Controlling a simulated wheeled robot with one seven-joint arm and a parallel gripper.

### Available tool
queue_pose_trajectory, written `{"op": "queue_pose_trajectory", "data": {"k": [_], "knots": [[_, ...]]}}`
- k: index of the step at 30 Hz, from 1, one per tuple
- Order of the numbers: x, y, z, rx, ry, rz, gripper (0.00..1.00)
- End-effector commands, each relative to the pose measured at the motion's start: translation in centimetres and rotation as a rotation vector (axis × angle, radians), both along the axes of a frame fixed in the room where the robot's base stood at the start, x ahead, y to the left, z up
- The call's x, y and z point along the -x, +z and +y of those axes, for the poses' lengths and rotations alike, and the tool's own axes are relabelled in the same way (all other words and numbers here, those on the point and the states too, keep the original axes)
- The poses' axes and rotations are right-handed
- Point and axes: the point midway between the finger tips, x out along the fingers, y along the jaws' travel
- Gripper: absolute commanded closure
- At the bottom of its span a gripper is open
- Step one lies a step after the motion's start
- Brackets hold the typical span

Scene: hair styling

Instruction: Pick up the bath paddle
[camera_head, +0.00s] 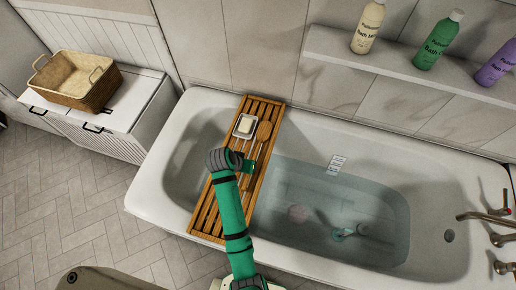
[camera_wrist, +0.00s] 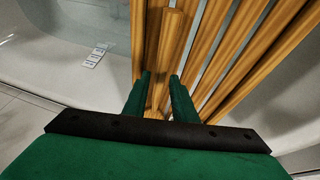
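The bath paddle (camera_head: 264,131) is wooden, with a rounded head and a long thin handle. It is at the slatted wooden bath tray (camera_head: 207,217), beside a white soap dish (camera_head: 244,126). My green gripper (camera_head: 246,168) is over the tray at the handle end in the head view. In the wrist view, the paddle's handle (camera_wrist: 168,45) runs between the two green fingers (camera_wrist: 160,85). The finger contact is partly hidden, and the paddle's head is not clear in the wrist view.
The tray spans the white bathtub (camera_head: 155,195), which holds water on the right. A wall shelf (camera_head: 400,68) with bottles is at the upper right. Taps (camera_head: 485,217) are at the right end. A cabinet (camera_head: 130,105) with a basket (camera_head: 75,82) stands left.

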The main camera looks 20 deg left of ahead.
Motion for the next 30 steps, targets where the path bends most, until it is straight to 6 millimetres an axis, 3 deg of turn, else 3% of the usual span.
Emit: {"op": "queue_pose_trajectory", "data": {"k": [5,13,14,17,30], "knots": [[-0.7,-1.8,-0.3,0.001,0.0,0.001,0.75],[-0.9,-2.1,-0.4,0.0,0.0,-0.001,0.75],[-0.9,-2.1,-0.4,0.0,0.0,-0.001,0.78],[-0.9,-2.0,-0.5,0.0,-0.001,0.0,1.0],[-0.8,-1.6,-0.3,0.0,0.003,-0.002,1.0]]}}
